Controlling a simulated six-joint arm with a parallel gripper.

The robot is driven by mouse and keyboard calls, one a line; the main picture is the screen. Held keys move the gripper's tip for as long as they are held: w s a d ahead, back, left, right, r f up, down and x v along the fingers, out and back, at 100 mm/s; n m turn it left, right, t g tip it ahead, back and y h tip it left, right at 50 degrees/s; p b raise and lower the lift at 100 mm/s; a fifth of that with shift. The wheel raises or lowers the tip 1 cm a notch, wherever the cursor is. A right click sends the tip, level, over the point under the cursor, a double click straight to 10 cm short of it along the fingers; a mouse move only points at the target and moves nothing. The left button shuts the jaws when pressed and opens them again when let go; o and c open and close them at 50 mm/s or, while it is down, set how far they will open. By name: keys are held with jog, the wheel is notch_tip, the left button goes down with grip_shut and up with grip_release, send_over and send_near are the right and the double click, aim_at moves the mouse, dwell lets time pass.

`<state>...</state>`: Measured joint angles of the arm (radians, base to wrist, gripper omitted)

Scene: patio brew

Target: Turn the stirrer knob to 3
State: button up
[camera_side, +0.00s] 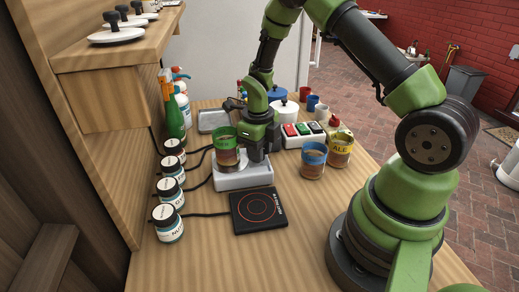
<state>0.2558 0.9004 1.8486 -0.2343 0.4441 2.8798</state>
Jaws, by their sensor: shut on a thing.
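The white stirrer (243,180) stands on the wooden table in the middle of the picture. A green-rimmed glass (226,155) with brownish contents stands on its left part. My gripper (257,157) points down over the right part of the stirrer, close beside the glass. It is shut at the place of the stirrer knob. The knob itself is hidden by the fingers, and its setting cannot be read.
A black hot plate (258,210) lies in front of the stirrer. Several labelled jars (167,223) line the left, with cables running past. A blue-rimmed glass (313,161) and a yellow-rimmed glass (340,151) stand to the right. A button box (301,133) is behind them.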

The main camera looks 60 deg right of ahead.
dwell(0.3)
jog(key=o, duration=0.9)
jog(key=shift+r, duration=0.1)
jog(key=r, duration=1)
jog(key=shift+a, duration=0.25)
jog(key=shift+f, duration=0.1)
